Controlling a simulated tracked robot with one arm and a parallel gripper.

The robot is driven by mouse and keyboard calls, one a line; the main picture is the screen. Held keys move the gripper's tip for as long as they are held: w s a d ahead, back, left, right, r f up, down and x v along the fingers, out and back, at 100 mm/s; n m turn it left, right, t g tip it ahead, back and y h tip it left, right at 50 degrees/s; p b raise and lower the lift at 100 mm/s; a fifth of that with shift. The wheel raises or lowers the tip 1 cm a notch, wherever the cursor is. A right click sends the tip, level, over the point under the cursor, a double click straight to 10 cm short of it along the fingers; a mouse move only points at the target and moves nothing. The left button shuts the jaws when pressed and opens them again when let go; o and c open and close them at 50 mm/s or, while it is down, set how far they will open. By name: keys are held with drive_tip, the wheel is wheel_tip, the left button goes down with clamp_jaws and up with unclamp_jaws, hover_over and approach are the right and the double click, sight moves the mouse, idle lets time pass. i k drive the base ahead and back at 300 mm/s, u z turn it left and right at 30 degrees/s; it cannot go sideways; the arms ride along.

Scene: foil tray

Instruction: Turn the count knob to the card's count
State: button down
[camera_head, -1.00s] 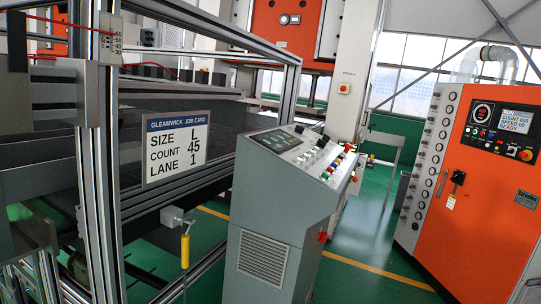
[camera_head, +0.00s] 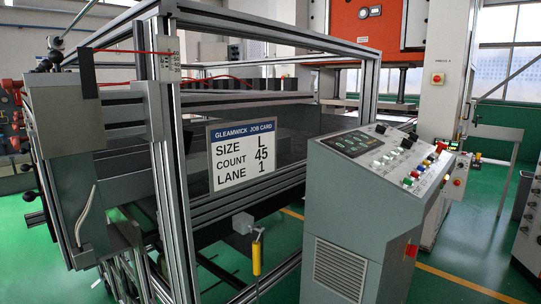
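The job card (camera_head: 242,155) hangs on the metal frame at the centre left and reads SIZE L, COUNT 45, LANE 1. The grey control console (camera_head: 340,225) stands to its right. Its sloping top carries a dark display panel (camera_head: 358,143) and several coloured buttons and small controls (camera_head: 408,160). They are too small to read, and I cannot tell which control is the count knob. A small white number scale (camera_head: 171,52) sits at the top of a frame post at the left, with a red cord beside it. My gripper is not in view.
The aluminium frame (camera_head: 172,190) fills the left and middle. A yellow-handled pendant (camera_head: 256,255) hangs below the card. A grey cabinet edge (camera_head: 527,225) shows at the far right. Green floor (camera_head: 455,255) is clear between console and cabinet.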

sight(407, 144)
drive_tip(key=z, duration=0.05)
drive_tip(key=i, duration=1)
drive_tip(key=u, duration=0.1)
drive_tip(key=k, duration=1.05)
drive_tip(key=z, duration=0.85)
drive_tip(key=i, duration=1.6)
drive_tip(key=u, duration=0.35)
drive_tip(key=i, duration=0.9)
drive_tip(key=u, duration=0.45)
drive_tip(key=k, duration=0.4)
drive_tip(key=u, duration=0.1)
